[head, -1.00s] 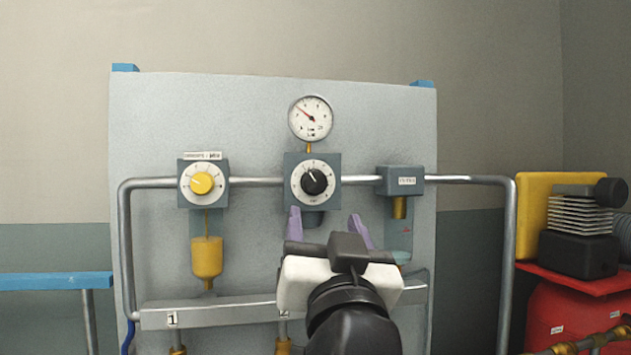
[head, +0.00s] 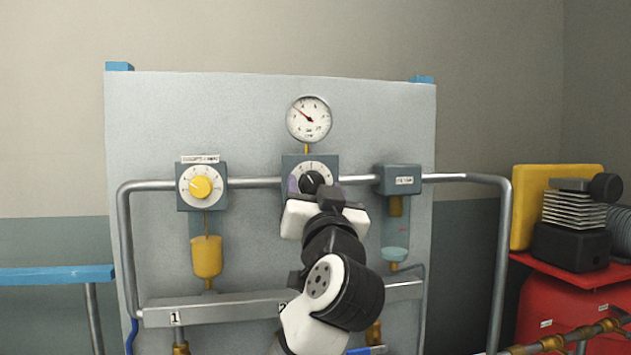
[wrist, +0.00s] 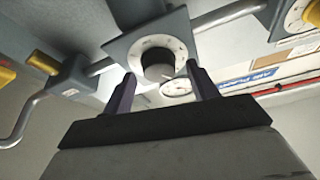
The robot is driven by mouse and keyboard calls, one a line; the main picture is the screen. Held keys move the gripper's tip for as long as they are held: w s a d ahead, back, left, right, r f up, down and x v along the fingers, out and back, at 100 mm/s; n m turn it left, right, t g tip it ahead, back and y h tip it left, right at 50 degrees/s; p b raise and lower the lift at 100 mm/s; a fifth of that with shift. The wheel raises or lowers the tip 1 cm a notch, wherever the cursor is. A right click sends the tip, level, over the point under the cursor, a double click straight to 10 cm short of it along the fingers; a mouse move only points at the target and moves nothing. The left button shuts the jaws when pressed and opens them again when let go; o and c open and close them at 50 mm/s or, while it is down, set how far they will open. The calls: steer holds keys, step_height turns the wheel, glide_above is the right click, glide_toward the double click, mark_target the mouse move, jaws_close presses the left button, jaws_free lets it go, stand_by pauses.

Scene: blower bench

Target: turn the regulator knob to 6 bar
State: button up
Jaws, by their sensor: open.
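The black regulator knob (head: 312,180) sits on a white dial on a grey square block, in the middle of the grey panel. It also shows in the wrist view (wrist: 157,66), between the fingertips but apart from them. My gripper (wrist: 158,82) is open, with one purple finger on each side of the knob. In the head view my gripper (head: 313,188) covers the lower part of the dial. The round pressure gauge (head: 309,119) stands above the block, its red needle pointing to the upper left. Its numbers are too small to read.
A yellow knob (head: 201,187) on a similar dial is at the left, above a yellow bowl (head: 207,256). A grey block (head: 398,179) with a clear bowl is at the right. Metal pipe (head: 467,180) runs across the panel. A red tank (head: 560,312) with a compressor stands at right.

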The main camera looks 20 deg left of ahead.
steer(key=shift+w+a+r, duration=0.1)
steer(key=shift+w, duration=0.15)
steer(key=c, duration=1)
